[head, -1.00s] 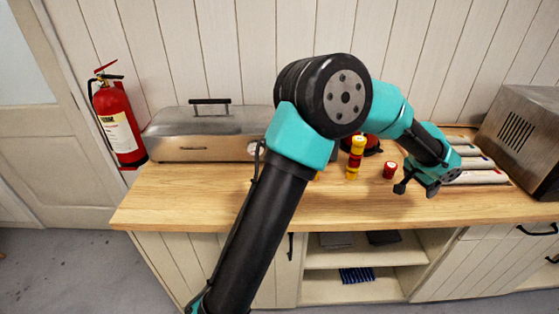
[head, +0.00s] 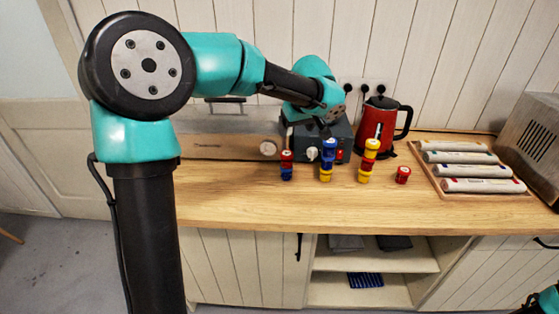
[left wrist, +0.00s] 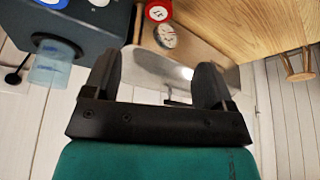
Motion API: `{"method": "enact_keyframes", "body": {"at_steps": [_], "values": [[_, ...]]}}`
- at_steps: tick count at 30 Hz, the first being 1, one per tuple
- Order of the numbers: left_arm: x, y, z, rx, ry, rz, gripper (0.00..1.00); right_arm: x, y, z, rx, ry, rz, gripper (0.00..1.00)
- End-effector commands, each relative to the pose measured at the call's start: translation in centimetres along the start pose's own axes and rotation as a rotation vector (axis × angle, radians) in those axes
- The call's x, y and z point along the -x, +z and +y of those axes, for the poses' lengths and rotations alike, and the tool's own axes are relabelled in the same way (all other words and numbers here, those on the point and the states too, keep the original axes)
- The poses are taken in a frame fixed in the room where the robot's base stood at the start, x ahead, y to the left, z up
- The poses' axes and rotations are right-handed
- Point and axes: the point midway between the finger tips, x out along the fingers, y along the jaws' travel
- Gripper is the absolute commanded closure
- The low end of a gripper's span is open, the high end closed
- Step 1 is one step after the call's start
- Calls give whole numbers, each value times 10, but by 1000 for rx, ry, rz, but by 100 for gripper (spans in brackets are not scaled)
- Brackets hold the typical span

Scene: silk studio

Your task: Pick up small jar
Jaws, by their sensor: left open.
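Several small jars stand on the wooden counter (head: 240,210). A red jar stands on a blue one in the left stack (head: 287,165). A blue stack with yellow at its foot (head: 327,160) is in the middle, and a yellow and red stack (head: 369,160) is right of it. A single red jar (head: 403,175) stands alone at the right. My left gripper (left wrist: 158,60) is open and empty; in the head view it is mostly hidden by my wrist, above and behind the left stack. A red lid (left wrist: 158,12) shows beyond the fingers in the left wrist view.
A steel box with a dial (head: 225,148) and a dark grey appliance (head: 345,135) stand behind the stacks. A red kettle (head: 390,125) is at the back. A wooden tray (head: 432,181) holds white rolls. The counter front is clear. Part of my right arm shows bottom right.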

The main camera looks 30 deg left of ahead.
Motion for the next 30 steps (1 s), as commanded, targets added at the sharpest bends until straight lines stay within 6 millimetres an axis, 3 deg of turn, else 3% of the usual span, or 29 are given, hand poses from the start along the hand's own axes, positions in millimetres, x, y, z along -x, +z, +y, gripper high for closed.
{"method": "enact_keyframes", "body": {"at_steps": [7,11,30], "values": [[-2,0,1,-2,1,-1,22,0,0,0,0,0,0,57],[-14,0,0,-2,-1,-1,22,0,0,0,0,0,0,57],[-116,0,0,-3,0,-2,22,0,0,0,0,0,0,57]]}}
